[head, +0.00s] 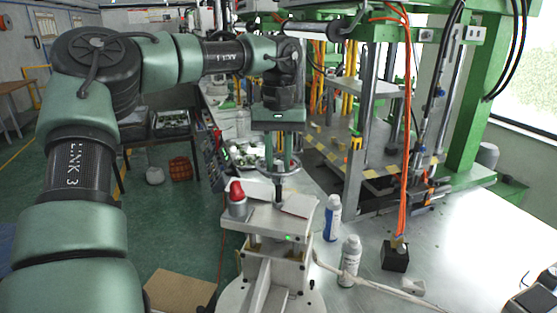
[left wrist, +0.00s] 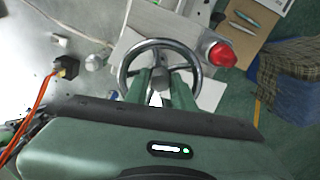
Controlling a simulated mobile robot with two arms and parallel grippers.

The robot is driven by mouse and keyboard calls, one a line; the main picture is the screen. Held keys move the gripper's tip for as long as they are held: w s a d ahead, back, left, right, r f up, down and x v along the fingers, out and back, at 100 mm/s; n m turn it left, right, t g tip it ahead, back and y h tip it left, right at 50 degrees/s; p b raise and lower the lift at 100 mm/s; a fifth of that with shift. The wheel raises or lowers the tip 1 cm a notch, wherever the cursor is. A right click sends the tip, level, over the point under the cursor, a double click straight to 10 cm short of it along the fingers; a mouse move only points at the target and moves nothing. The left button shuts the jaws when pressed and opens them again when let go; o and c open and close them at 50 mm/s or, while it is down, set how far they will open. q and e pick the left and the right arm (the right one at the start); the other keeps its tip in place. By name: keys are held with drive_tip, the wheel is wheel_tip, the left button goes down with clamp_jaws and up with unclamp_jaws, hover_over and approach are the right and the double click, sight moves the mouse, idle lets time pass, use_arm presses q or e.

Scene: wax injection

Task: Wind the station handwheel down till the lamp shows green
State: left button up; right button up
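The station (head: 262,250) is a pale block on the bench with a grey handwheel (head: 293,166) on top. My left gripper (head: 279,150) points down at the wheel from above. In the left wrist view, its two green fingers (left wrist: 160,84) reach inside the rim of the handwheel (left wrist: 124,62), one on each side of the hub. A gap shows between them; whether they press on the hub is unclear. A small light (head: 288,237) on the station's front glows green. A red dome (head: 237,190) stands on the station's left; it also shows in the left wrist view (left wrist: 222,55).
A blue-and-white bottle (head: 332,220) and a white bottle (head: 350,258) stand right of the station. A black block (head: 395,257) with orange cables is farther right. A green press frame (head: 466,120) rises behind. The bench at right is mostly clear.

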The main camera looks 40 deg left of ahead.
use_arm(q)
drive_tip(key=o, duration=0.3)
drive_tip(key=shift+r, duration=0.1)
wheel_tip(320, 180, up, 6)
drive_tip(key=shift+r+b, duration=0.15)
drive_tip(key=shift+b, duration=0.75)
drive_tip(key=shift+d+r, duration=0.1)
drive_tip(key=shift+r, duration=0.5)
